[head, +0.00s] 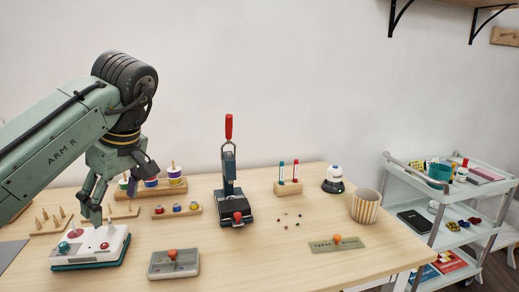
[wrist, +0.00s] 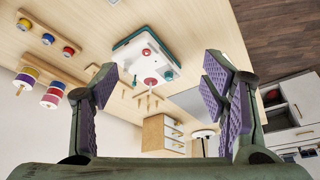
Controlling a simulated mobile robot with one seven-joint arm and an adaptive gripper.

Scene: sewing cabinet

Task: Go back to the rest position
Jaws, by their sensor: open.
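My gripper (head: 118,188) is at the left of the table in the head view, above the white box with a teal base (head: 90,247). In the wrist view my gripper (wrist: 158,92) is open, with purple-padded fingers apart and nothing between them that it holds. The white box (wrist: 146,62) shows beyond the fingers there, with a red knob and a teal knob on top. The gripper looks apart from the box, though the exact gap is hard to judge.
Thread spools (head: 175,176), a peg board (head: 50,222), a red-handled press (head: 229,180), a grey box with an orange knob (head: 174,263) and a striped cup (head: 365,207) stand on the table (head: 260,270). A white trolley (head: 450,210) stands at right. The air above the table's middle is mostly free.

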